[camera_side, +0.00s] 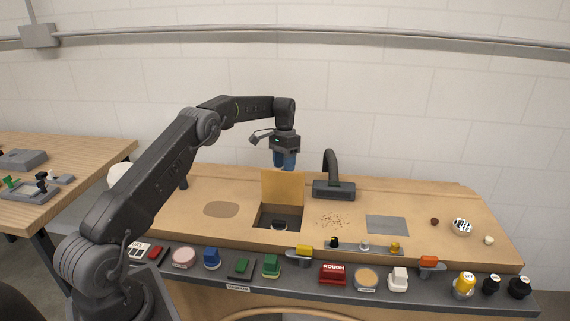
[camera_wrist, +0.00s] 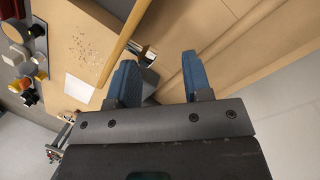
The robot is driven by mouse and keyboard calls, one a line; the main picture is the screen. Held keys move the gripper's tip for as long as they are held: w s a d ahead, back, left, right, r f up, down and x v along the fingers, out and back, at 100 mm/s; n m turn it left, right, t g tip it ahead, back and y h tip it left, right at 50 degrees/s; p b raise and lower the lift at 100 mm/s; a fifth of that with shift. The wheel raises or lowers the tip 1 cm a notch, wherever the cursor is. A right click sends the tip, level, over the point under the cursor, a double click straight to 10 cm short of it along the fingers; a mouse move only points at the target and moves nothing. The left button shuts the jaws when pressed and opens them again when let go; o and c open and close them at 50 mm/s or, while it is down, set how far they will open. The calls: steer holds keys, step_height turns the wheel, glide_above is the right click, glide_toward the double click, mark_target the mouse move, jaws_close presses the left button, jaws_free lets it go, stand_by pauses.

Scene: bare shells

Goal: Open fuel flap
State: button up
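The flap (camera_side: 283,187), a tan panel, stands nearly upright at the back edge of a square dark recess (camera_side: 268,216) in the bench top. A small round part (camera_side: 279,226) shows inside the recess. My gripper (camera_side: 285,166) points down just above and behind the flap's top edge. In the wrist view its two blue fingers (camera_wrist: 160,66) are apart with nothing held between them. A long tan edge (camera_wrist: 127,40), which looks like the flap's, lies beside the left finger; I cannot tell whether they touch.
A black arched fixture (camera_side: 333,180) stands on the bench right of the flap. A grey plate (camera_side: 387,225) and reddish crumbs (camera_side: 332,220) lie further right. Several coloured controls, including a red block (camera_side: 333,275), line the front ledge. A wall (camera_side: 400,110) rises behind.

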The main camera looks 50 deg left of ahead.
steer(key=f, duration=0.1)
steer(key=d+f, duration=0.1)
steer(key=shift+s+f+g, duration=0.3)
steer(key=v, duration=1)
steer(key=shift+s+a, duration=0.2)
steer(key=shift+r, duration=0.1)
